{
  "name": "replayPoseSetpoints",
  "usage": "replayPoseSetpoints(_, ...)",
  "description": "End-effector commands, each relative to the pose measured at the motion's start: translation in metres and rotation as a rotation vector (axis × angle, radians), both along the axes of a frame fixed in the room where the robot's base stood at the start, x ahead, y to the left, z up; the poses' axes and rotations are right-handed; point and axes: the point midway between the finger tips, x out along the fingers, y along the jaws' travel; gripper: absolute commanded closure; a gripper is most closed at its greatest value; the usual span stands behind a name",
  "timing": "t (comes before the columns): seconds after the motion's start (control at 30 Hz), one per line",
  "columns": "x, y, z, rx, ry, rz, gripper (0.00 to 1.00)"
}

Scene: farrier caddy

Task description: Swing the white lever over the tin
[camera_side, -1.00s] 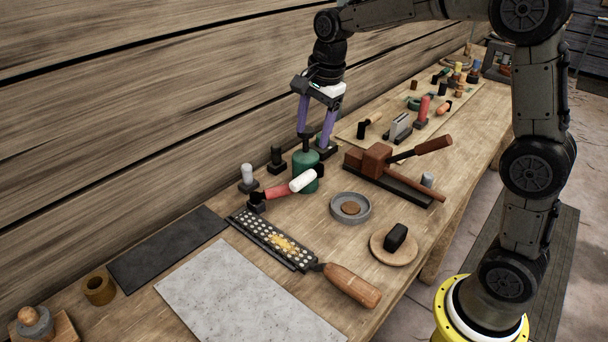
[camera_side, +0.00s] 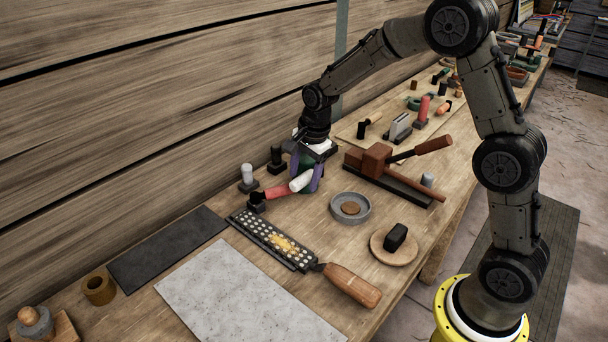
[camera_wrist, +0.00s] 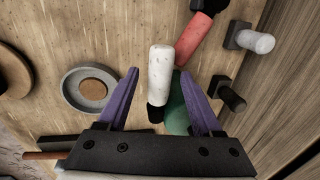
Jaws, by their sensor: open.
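In the wrist view the white lever (camera_wrist: 160,75) stands at an angle to the red grip (camera_wrist: 194,38). My gripper (camera_side: 305,188) points down, its purple fingers open on either side of the lever; in the wrist view my gripper (camera_wrist: 157,80) shows a gap on both sides. A green canister (camera_wrist: 178,115) is partly hidden behind the lever and fingers. A round grey dish (camera_side: 364,217) with a brown disc, possibly the tin, lies to the right.
A black post (camera_side: 276,156) and a white-topped post (camera_side: 247,174) stand close by at the wall. A brown block with handled tools (camera_side: 375,160) lies right of my gripper. A rasp (camera_side: 275,240) and a black block (camera_side: 396,236) lie in front. The wooden wall limits room behind.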

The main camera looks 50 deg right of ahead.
Motion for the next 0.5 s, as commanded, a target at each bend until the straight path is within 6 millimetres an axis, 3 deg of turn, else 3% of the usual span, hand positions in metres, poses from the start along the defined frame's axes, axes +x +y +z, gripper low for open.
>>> replayPoseSetpoints(0.27,0.0002,0.0,-0.0018,0.0,0.0,0.0,0.33)
replayPoseSetpoints(0.5,0.0002,0.0,-0.0015,0.0,0.0,0.0,0.73)
